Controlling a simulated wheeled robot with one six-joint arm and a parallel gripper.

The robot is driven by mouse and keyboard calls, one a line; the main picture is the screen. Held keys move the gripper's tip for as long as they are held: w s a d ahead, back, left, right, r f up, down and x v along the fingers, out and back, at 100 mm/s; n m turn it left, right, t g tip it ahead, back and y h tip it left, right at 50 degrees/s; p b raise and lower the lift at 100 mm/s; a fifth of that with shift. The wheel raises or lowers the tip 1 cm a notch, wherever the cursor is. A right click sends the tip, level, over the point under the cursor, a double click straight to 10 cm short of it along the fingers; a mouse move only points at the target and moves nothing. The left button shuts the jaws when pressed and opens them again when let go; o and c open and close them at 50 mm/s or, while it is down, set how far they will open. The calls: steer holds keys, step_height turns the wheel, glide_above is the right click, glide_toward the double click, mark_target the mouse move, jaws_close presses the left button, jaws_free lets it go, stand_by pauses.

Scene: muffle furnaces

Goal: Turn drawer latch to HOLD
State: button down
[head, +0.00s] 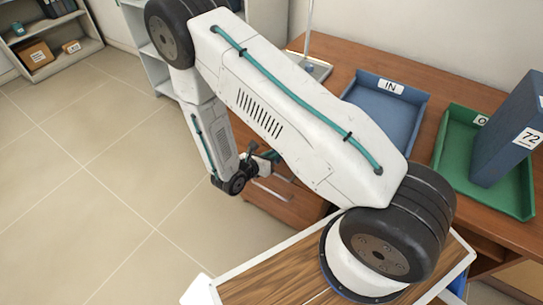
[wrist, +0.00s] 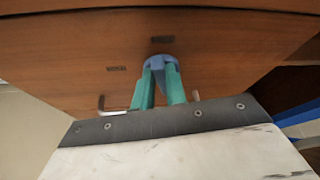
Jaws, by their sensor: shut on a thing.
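The blue drawer latch (wrist: 161,60) is a small knob on the wooden drawer front (wrist: 70,50) in the wrist view. My gripper (wrist: 160,72) has its two teal fingers closed around the latch, one on each side. Much of the latch is hidden by the fingers. One dark label (wrist: 162,39) sits just above the latch and another label (wrist: 117,69) sits to its left; I cannot read either. In the head view my gripper (head: 268,156) is against the desk's drawer, and the latch is hard to make out there.
A metal drawer handle (wrist: 101,104) shows below the latch, partly hidden by my gripper. On the desk (head: 345,62) are a blue IN tray (head: 398,84), a green tray (head: 455,150) and a blue binder marked 72 (head: 510,130). Floor (head: 110,170) to the left is clear.

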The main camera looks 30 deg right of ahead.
steer(key=shift+w+a+f+n+g+h, duration=0.15)
steer(key=shift+w+f+n+g+h, duration=0.55)
steer(key=shift+n, duration=1.25)
steer(key=shift+s+a+f+n+g+h, duration=0.15)
steer(key=shift+n+g+h, duration=0.3)
steer(key=shift+n+h, duration=1.05)
steer(key=shift+w+a+f+n+g+h, duration=0.2)
steer(key=shift+w+f+n+g+h, duration=0.3)
steer(key=shift+n, duration=1.85)
steer(key=shift+s+r, duration=0.1)
steer(key=shift+s, duration=0.05)
steer(key=c, duration=1.4)
jaws_free()
steer(key=shift+c, duration=0.2)
steer(key=shift+a, duration=0.1)
steer(key=a, duration=0.7)
steer(key=shift+s+a, duration=0.3)
steer(key=shift+s, duration=0.05)
